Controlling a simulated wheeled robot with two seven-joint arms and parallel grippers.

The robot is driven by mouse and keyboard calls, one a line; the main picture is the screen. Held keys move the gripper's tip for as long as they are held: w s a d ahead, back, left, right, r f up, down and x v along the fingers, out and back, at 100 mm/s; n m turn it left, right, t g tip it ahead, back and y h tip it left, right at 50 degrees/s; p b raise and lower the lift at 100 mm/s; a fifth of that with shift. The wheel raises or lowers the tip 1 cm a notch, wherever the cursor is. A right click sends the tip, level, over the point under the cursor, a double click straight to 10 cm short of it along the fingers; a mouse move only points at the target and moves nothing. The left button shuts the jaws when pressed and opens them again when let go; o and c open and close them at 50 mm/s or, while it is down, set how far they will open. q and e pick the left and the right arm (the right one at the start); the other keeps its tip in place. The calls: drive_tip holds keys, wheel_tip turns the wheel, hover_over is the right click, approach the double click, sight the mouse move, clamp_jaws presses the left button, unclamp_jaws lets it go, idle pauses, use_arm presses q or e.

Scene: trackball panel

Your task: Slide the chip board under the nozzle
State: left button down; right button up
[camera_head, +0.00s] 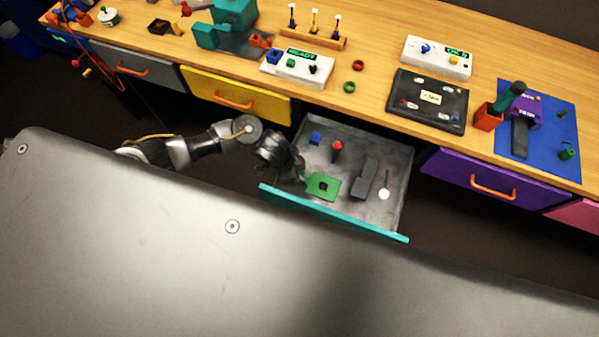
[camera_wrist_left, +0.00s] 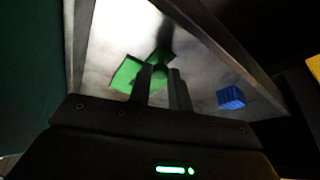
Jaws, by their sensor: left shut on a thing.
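The chip board (camera_head: 323,187), a green square with a dark chip in its middle, is in the open drawer near its teal front. My left gripper (camera_head: 300,174) reaches into the drawer from the left and is shut on the board's left side. In the left wrist view the green board (camera_wrist_left: 126,75) shows at and beyond the two dark fingers (camera_wrist_left: 161,82). I cannot tell whether the board touches the drawer floor. No nozzle is clearly identifiable; a teal machine (camera_head: 232,22) stands on the bench at the upper left. My right gripper is not in view.
The grey drawer (camera_head: 398,205) also holds a blue block (camera_head: 316,137), a red-topped piece (camera_head: 337,147), a dark grey block (camera_head: 364,178) and a white round piece (camera_head: 384,194). A white READY box (camera_head: 300,68) and black case (camera_head: 428,101) stand on the bench above.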

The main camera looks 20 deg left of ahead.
use_arm(q)
drive_tip(key=p, duration=0.2)
approach(338, 191)
drive_tip(key=x, duration=0.5)
drive_tip(key=shift+f, duration=0.15)
drive_tip(key=c, duration=1.3)
unclamp_jaws()
drive_tip(key=shift+d, duration=0.15)
drive_tip(key=shift+a+r, duration=0.25)
drive_tip(key=shift+r, duration=0.1)
drive_tip(key=p+v, duration=0.3)
drive_tip(key=v, duration=0.7)
